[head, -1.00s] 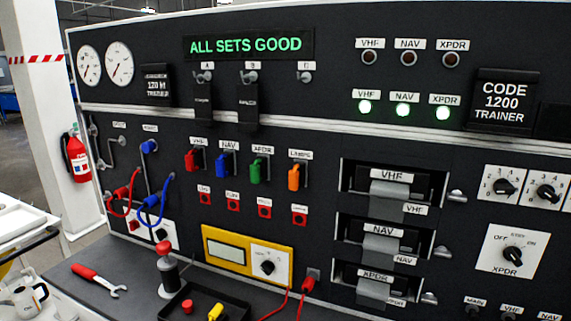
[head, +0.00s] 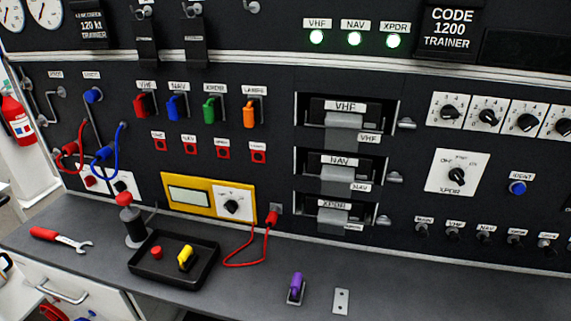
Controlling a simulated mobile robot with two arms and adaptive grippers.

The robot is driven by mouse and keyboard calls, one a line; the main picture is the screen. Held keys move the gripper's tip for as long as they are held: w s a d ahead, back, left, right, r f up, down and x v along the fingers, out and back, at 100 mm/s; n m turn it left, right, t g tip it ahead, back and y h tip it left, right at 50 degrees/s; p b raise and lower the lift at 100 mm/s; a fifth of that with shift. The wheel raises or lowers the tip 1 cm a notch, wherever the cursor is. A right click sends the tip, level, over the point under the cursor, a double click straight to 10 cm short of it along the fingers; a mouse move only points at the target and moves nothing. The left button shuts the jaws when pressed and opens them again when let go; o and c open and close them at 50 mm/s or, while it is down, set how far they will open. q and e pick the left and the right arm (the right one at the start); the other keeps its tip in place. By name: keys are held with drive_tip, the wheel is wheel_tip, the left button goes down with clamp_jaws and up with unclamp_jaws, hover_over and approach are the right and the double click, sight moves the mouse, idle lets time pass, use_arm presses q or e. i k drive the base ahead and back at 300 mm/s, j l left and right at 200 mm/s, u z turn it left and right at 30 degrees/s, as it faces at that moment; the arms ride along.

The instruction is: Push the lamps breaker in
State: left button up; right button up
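An orange-handled switch (head: 249,114) under a LAMPS label sits at the right end of a row of coloured switches in the middle of the black panel. Below it is a small red square (head: 259,156) under a label too small to read. A row of small dark breaker-like knobs (head: 483,239) runs along the lower right of the panel. Their labels seem to include MAIN and VHF, but I cannot read which one, if any, is LAMPS. I cannot tell whether any stands out from the panel. Neither of my grippers is in view.
A grey worktop (head: 220,288) runs below the panel. It holds a black tray (head: 150,272), a red-handled wrench (head: 60,240), a purple-handled part (head: 296,287) and a metal plate (head: 341,301). A red cable (head: 242,265) hangs onto it. The worktop's right side is clear.

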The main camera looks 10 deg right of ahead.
sight(550, 253)
drive_tip(key=k+j+z, duration=0.35)
drive_tip(key=k+j, duration=0.15)
drive_tip(key=k+j+z, duration=0.35)
drive_tip(key=k, duration=0.25)
drive_tip(key=i+l+z, duration=0.25)
drive_tip(key=i, duration=0.25)
drive_tip(key=i+l+z, duration=0.2)
drive_tip(key=i, duration=0.35)
drive_tip(key=i+l+z, duration=0.25)
drive_tip(key=i, duration=0.25)
drive_tip(key=j, duration=0.1)
